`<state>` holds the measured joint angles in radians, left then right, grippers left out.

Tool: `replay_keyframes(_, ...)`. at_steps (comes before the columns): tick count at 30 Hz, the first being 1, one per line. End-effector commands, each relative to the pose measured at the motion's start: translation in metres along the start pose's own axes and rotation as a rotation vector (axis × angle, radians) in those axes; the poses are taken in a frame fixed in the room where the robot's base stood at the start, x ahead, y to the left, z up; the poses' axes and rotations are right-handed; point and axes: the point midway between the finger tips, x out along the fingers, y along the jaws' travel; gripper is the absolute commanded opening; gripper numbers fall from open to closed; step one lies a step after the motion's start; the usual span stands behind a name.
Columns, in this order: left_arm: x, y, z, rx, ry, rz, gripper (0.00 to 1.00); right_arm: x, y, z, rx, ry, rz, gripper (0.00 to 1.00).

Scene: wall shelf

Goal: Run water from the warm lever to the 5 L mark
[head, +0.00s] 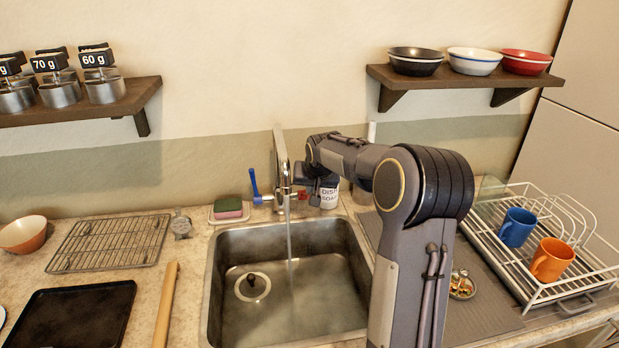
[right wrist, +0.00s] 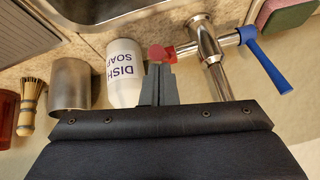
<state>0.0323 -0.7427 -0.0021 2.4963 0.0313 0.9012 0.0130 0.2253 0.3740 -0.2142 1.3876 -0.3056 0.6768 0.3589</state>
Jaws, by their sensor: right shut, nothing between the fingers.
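The tap (head: 282,165) stands behind the sink, and a thin stream of water (head: 290,235) falls from its spout. Its blue lever (head: 254,186) sticks up on the left side. The red lever (head: 303,195) is on the right side, partly hidden by my arm; it also shows in the right wrist view (right wrist: 158,53). My right gripper (right wrist: 160,70) is shut and empty, its fingertips right at the red lever; whether they touch cannot be told. The sink (head: 215,290) has a round drain fitting with a dark centre (head: 253,287). No litre mark can be made out. My left gripper is out of view.
A dish soap bottle (right wrist: 124,75) and a metal cup (right wrist: 71,84) stand close beside my right gripper. A sponge (head: 228,207) lies left of the tap. The dish rack (head: 525,290) with two mugs is at right. Shelves hang above both sides.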

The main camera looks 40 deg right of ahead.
Motion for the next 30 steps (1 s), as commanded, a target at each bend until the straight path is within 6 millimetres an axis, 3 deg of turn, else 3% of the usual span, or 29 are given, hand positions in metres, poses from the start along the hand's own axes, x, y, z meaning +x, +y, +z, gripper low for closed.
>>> replay_keyframes(5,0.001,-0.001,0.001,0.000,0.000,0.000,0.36,-0.010,-0.001,-0.001,-0.001,0.003,-0.002,0.00)
replay_keyframes(12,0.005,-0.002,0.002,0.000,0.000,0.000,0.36,-0.050,-0.001,0.000,0.000,0.004,-0.003,0.00)
replay_keyframes(18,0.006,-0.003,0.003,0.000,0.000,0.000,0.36,-0.074,0.000,0.000,0.000,0.001,-0.001,0.00)
replay_keyframes(30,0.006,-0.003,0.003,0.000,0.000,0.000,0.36,-0.078,0.000,0.000,0.000,0.000,0.000,0.00)
